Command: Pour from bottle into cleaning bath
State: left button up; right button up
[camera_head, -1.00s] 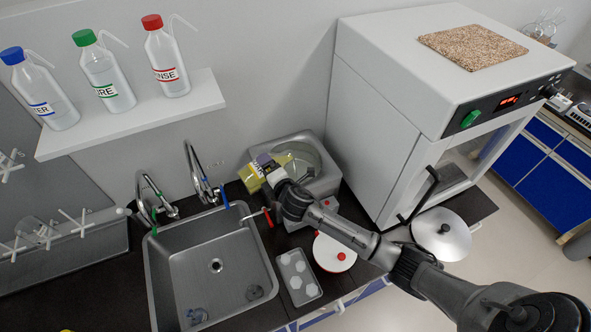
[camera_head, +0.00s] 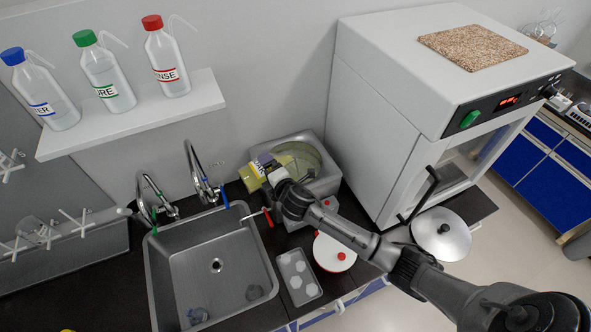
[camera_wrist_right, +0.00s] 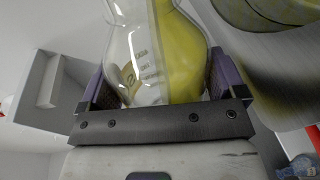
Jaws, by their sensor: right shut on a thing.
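The cleaning bath (camera_head: 328,187) is a steel box with a round basin behind the sink, and yellowish liquid shows in its basin. A clear bottle (camera_head: 268,168) with yellow liquid is tilted over the bath's left side. My right gripper (camera_head: 275,174) is shut on it. In the right wrist view the bottle (camera_wrist_right: 160,55) sits between the purple finger pads, its yellow liquid gathered on the right side, towards the basin (camera_wrist_right: 285,55). The bottle's mouth is out of that view, and a stream cannot be made out. My left gripper is not in view.
A steel sink (camera_head: 185,262) with two taps lies left of the bath. A large white oven (camera_head: 380,130) stands close on the right, its door open. A red-and-white pot (camera_head: 334,254) and a small tray (camera_head: 298,277) lie in front. A shelf (camera_head: 130,122) holds three wash bottles.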

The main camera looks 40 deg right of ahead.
jog(key=shift+r, duration=0.1)
dwell(0.4)
dwell(0.7)
jog(key=shift+m, duration=0.3)
dwell(0.4)
